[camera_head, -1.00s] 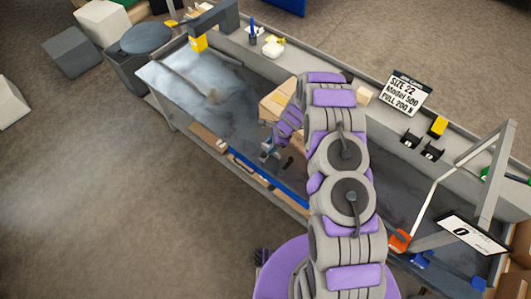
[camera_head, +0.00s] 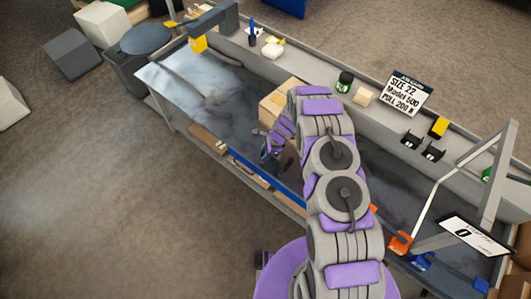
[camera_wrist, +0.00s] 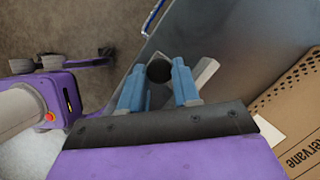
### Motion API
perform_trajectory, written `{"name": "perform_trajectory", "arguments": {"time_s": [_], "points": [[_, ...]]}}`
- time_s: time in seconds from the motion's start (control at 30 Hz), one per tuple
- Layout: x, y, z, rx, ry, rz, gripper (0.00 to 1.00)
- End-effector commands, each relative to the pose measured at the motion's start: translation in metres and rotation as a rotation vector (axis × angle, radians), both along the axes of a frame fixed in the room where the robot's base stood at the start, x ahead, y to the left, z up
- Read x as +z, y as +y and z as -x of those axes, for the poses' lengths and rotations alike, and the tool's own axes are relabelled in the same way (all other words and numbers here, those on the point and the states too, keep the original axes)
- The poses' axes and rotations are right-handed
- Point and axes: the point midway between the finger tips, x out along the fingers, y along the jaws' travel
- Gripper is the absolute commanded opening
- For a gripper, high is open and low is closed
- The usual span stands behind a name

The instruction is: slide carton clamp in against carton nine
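A cardboard carton (camera_head: 274,107) stands on the dark bench top behind my forearm, partly hidden by it. In the wrist view a printed carton (camera_wrist: 292,98) fills the right edge. My gripper (camera_head: 266,154) is low over the bench near its front edge, left of and in front of the carton. In the wrist view its two blue fingers (camera_wrist: 158,78) stand apart on either side of a dark round knob (camera_wrist: 159,70), seemingly part of the clamp, with a narrow gap showing. A light grey bar (camera_wrist: 206,73) lies beside the right finger. Carton numbers are not readable.
A blue strip (camera_head: 262,175) runs along the bench's front edge. A sign (camera_head: 405,94), a dark jar (camera_head: 345,82) and small black holders (camera_head: 432,151) stand along the back ledge. The bench's left part is clear. A grey frame (camera_head: 478,188) stands at right.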

Motion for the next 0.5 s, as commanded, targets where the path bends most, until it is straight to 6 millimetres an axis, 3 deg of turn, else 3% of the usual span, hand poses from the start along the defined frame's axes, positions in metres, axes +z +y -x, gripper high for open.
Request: {"name": "perform_trajectory", "arguments": {"time_s": [0.2, 0.5], "points": [[0.0002, 0.0008, -0.0004, 0.001, -0.001, 0.0, 0.0], [0.0003, 0.0009, -0.0012, 0.001, -0.001, 0.0, 0.0]]}}
